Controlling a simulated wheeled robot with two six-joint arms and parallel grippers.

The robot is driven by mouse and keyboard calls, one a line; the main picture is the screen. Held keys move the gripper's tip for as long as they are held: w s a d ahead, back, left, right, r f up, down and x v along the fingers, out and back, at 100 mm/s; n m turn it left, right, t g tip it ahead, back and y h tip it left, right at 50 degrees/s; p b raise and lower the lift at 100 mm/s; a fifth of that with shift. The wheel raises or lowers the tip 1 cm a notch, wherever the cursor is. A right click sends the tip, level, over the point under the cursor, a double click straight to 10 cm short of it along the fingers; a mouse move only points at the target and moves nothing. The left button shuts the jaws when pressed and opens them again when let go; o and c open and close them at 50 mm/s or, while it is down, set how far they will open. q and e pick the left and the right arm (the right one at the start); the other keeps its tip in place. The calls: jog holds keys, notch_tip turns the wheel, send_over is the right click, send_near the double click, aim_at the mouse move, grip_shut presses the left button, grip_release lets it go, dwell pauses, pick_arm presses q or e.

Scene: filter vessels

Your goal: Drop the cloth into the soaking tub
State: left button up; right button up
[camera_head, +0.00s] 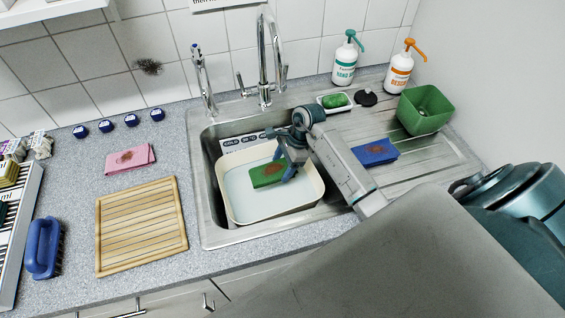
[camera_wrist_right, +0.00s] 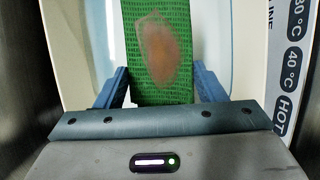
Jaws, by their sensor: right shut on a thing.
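A green cloth (camera_head: 266,175) with a brown stain is in my right gripper (camera_head: 285,168). The cloth shows over the inside of the cream soaking tub (camera_head: 236,214), which stands in the sink basin and holds pale bluish water. I cannot tell whether the cloth touches the water. In the right wrist view the green cloth (camera_wrist_right: 160,50) lies between the two blue fingers of the right gripper (camera_wrist_right: 160,82), shut on it. The tub's pale wall (camera_wrist_right: 75,45) shows beside it. My left gripper is in neither view.
A stained blue cloth (camera_head: 374,152) lies on the drainboard, with a green bin (camera_head: 424,109) and two pump bottles behind. A tall faucet (camera_head: 262,60) rises behind the sink. Left are a stained pink cloth (camera_head: 130,158), a wooden board (camera_head: 141,225) and a blue brush (camera_head: 43,247).

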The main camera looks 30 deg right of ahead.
jog(key=o, duration=1)
jog(key=shift+o, duration=0.2)
jog(key=shift+r, duration=0.1)
jog(key=p+v, duration=0.4)
jog(key=v, duration=0.6)
jog(key=shift+r, duration=0.3)
jog(key=shift+s+d, duration=0.1)
